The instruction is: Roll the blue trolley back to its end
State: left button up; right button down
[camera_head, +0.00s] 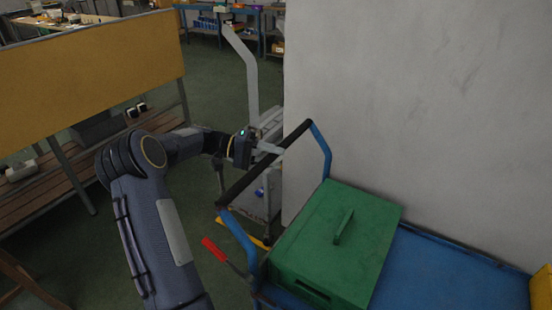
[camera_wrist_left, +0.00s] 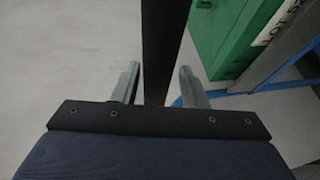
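The blue trolley (camera_head: 450,262) stands at the lower right with its push handle toward the middle. The handle has blue uprights and a black grip bar (camera_head: 238,187). My left gripper (camera_head: 270,148) is at the bar. In the left wrist view the bar (camera_wrist_left: 165,40) runs between the two fingers (camera_wrist_left: 158,85), with a narrow gap visible on each side, so the gripper looks open around it. A green box (camera_head: 335,240) rides on the trolley deck; it also shows in the left wrist view (camera_wrist_left: 215,35). My right gripper is not in view.
A grey wall (camera_head: 420,110) rises beside the trolley. A red-handled lever (camera_head: 214,249) is near the handle's base. A grey wheeled machine (camera_head: 262,190) stands behind the handle. A bench with a yellow-brown board (camera_head: 90,75) is at left. Green floor (camera_head: 215,75) is open between.

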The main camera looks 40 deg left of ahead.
pick_arm(q)
jog(key=shift+o, duration=0.4)
jog(key=shift+d, duration=0.25)
jog(key=v, duration=0.7)
jog(key=shift+a, duration=0.4)
jog(key=shift+s, duration=0.1)
